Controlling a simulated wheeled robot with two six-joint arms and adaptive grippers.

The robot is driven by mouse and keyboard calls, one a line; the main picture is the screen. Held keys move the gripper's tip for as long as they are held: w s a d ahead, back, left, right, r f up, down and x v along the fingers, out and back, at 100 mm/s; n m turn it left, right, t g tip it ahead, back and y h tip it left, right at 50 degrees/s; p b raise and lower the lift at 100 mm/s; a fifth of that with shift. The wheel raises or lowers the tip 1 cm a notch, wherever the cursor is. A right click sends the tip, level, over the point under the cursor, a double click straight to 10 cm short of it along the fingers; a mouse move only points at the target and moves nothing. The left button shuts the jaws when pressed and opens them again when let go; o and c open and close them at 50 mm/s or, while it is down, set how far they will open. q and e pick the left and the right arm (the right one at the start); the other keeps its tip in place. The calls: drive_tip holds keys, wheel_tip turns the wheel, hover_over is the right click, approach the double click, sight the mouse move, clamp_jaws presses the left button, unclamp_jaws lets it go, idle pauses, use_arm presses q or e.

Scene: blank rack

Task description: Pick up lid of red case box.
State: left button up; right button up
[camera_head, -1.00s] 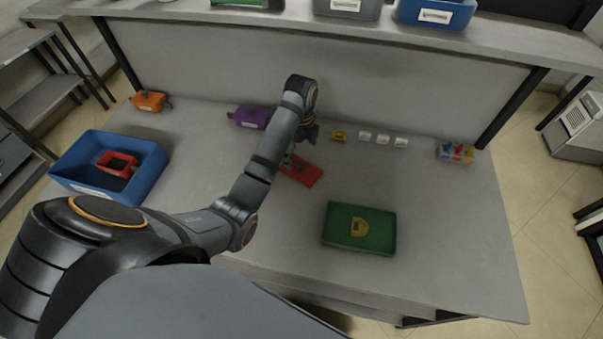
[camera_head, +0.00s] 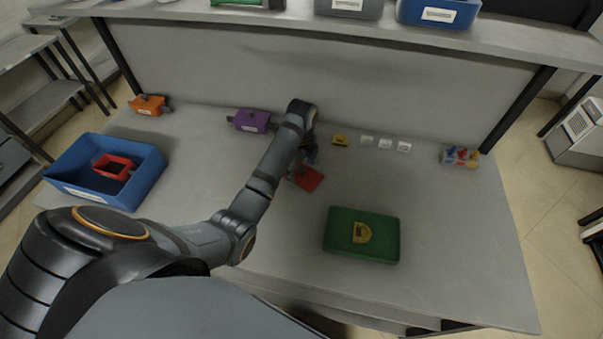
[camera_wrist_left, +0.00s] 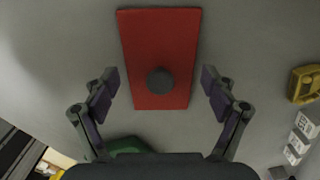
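The red lid (camera_head: 309,180) is a flat rectangle lying on the grey table near its middle, and my gripper covers its far part in the head view. In the left wrist view the lid (camera_wrist_left: 158,35) shows a round dark knob (camera_wrist_left: 160,81) on its top. My left gripper (camera_wrist_left: 161,83) is open above the lid, with one finger on each side of the knob and apart from it. In the head view this gripper (camera_head: 305,157) is partly hidden by its own wrist. A red open box (camera_head: 114,167) sits inside the blue bin at the left. My right gripper is out of view.
The blue bin (camera_head: 150,178) stands at the left. A green tray (camera_head: 388,222) with a yellow piece lies right of the lid. Purple (camera_head: 252,121) and orange (camera_head: 148,104) boxes, a yellow part (camera_head: 340,140) and small white blocks (camera_head: 385,144) stand along the back.

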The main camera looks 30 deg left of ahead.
sight(299, 169)
use_arm(q)
drive_tip(key=shift+s, duration=0.1)
drive_tip(key=c, duration=0.7)
drive_tip(key=shift+s, duration=0.15)
drive_tip(key=c, duration=0.3)
drive_tip(key=shift+c, duration=0.7)
drive_tip(key=shift+s, duration=0.1)
drive_tip(key=shift+d, duration=0.1)
drive_tip(key=shift+r, duration=0.35)
drive_tip(key=shift+c, duration=1.2)
drive_tip(key=r, duration=0.3)
drive_tip(key=shift+a+r+p, duration=0.15)
drive_tip(key=shift+a+p, duration=0.2)
drive_tip(key=shift+p, duration=0.05)
clamp_jaws()
drive_tip(key=s+a+r+p, duration=0.6)
drive_tip(key=s+r, duration=0.3)
drive_tip(key=s, duration=0.2)
drive_tip(key=shift+s, duration=0.4)
